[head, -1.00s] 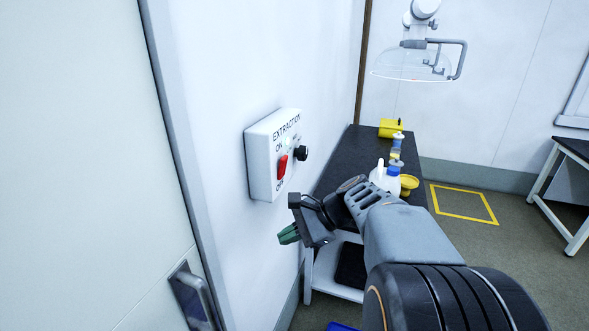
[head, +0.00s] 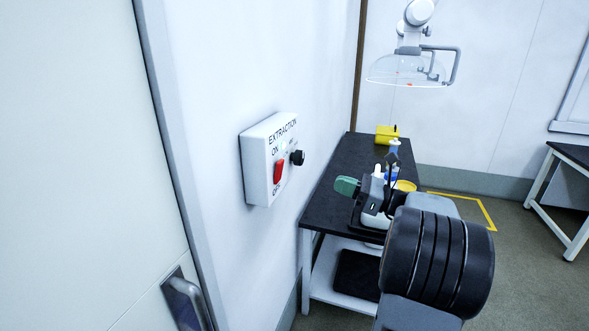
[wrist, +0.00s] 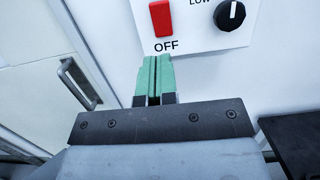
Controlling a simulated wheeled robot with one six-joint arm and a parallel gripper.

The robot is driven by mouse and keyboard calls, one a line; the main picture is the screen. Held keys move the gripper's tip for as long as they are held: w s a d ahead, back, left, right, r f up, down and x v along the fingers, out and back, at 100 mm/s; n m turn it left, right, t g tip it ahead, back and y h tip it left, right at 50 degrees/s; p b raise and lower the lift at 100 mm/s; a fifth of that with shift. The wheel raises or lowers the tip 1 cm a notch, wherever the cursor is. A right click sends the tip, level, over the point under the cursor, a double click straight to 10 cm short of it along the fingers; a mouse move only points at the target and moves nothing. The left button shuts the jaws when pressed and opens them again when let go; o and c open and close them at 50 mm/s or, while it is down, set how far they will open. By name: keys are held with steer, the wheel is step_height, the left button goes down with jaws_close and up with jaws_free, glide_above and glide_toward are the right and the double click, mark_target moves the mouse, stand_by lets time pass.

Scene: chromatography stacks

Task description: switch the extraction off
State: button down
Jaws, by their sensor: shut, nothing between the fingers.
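The white extraction box (head: 257,175) is fixed to the wall, with ON above and OFF below a red rocker switch (head: 278,172). A black knob (head: 297,157) sits to the right of the switch. In the wrist view the red switch (wrist: 160,18) is at the top, with OFF printed under it and the black knob (wrist: 229,15) to its right. My gripper (head: 346,186) has green fingers, shut together and empty. In the wrist view the fingertips (wrist: 154,60) appear just below the OFF label. In the head view they are apart from the box, to its right and slightly lower.
A dark-topped bench (head: 333,190) stands along the wall beyond the box, with bottles and a yellow container (head: 387,134) on it. A clear extraction hood (head: 408,70) hangs above. A door handle (head: 187,302) is at lower left. The wall around the box is clear.

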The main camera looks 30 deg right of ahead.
mark_target(283, 163)
steer(key=p+x, duration=0.3)
steer(key=x, duration=1.1)
steer(key=shift+r, duration=0.1)
steer(key=shift+w+a+r+p, duration=0.2)
steer(key=shift+r+p, duration=0.45)
steer(key=shift+p, duration=0.55)
steer(key=shift+f+g+h, duration=0.4)
steer(key=shift+f, duration=0.05)
steer(key=shift+s+d+r, duration=0.1)
steer(key=shift+s+d, duration=0.05)
steer(key=shift+d, duration=0.05)
steer(key=s+d+r+b, duration=0.1)
steer(key=s+d+r, duration=0.1)
steer(key=s+d, duration=0.7)
steer(key=shift+s+d+r, duration=0.15)
steer(key=shift+s+r, duration=0.1)
steer(key=shift+r, duration=0.15)
